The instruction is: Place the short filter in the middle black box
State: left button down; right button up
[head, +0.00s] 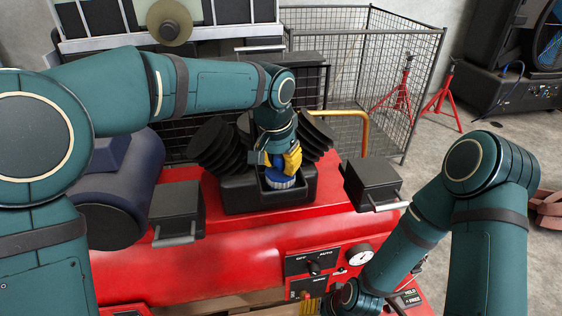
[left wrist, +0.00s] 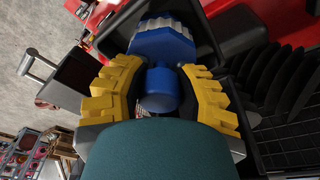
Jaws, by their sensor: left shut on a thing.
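My left gripper (head: 283,163) has yellow ridged fingers and is shut on the short filter (head: 279,180), which is blue with a pale ribbed rim. In the left wrist view the fingers (left wrist: 160,92) sit on both sides of the filter's narrower blue part (left wrist: 161,88), with its wide ribbed end (left wrist: 162,40) beyond them. The filter is at the opening of the middle black box (head: 240,202), inside its outline. I cannot tell whether it touches the box floor. My right arm reaches down at the lower right; its fingers are not clearly visible.
The middle box stands on a red machine (head: 250,236), with black ribbed bellows (head: 217,147) behind it. Smaller black boxes with handles stand to the left (head: 176,206) and right (head: 373,180). A yellow bent pipe (head: 364,130) rises behind. A wire cage (head: 375,65) stands further back.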

aim_at(276, 174)
pick_arm(q)
jog(key=c, duration=0.7)
grip_release()
jog(key=shift+f, duration=0.1)
jog(key=shift+o, duration=0.2)
jog(key=shift+r, duration=0.25)
notch_tip(276, 174, up, 12)
jog(key=s+a+p, duration=0.1)
jog(key=p, duration=0.1)
jog(key=shift+s+f, duration=0.15)
jog(key=shift+s, duration=0.2)
jog(key=shift+a, duration=0.1)
